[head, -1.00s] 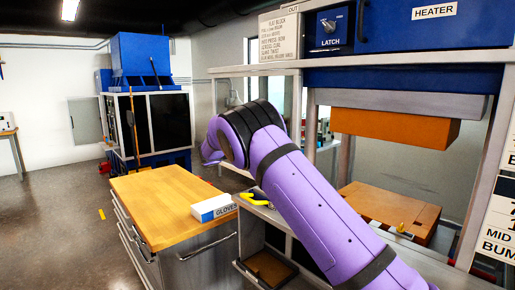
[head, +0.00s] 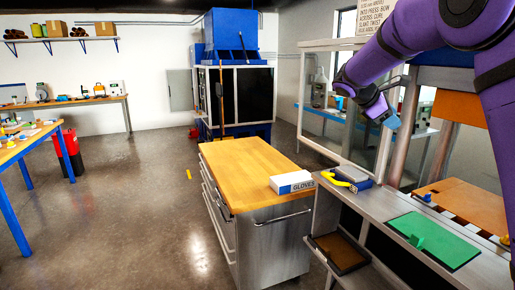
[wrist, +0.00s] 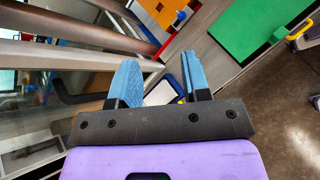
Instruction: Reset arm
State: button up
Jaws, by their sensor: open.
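My purple arm enters at the upper right of the head view and bends down toward the left. My gripper (head: 391,121), with blue fingers, hangs in the air above the grey bench, in front of the glass-sided enclosure. In the wrist view my gripper (wrist: 159,60) has its two blue fingers apart with nothing between them. It touches nothing that I can see.
A green plate (head: 434,240) and a yellow-handled tool (head: 345,181) lie on the grey bench (head: 372,213). A GLOVES box (head: 292,183) sits on the wood-topped cabinet (head: 245,165). An orange block (head: 455,107) hangs in the press at right. The floor at left is open.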

jog(key=s+r+m+y, duration=0.3)
jog(key=s+m+y, duration=0.1)
jog(key=s, duration=0.8)
jog(key=s+a+f+m+t+y, duration=0.1)
jog(key=s+a+m+y, duration=0.1)
jog(key=s, duration=0.8)
jog(key=s+a+f+m+t+y, duration=0.1)
jog(key=s+a+m, duration=0.3)
jog(key=s, duration=0.6)
jog(key=s+a+f+m+t+y, duration=0.2)
jog(key=s+a+f+m+y, duration=0.1)
jog(key=s, duration=0.7)
jog(key=shift+f+y, duration=0.25)
jog(key=shift+y, duration=0.25)
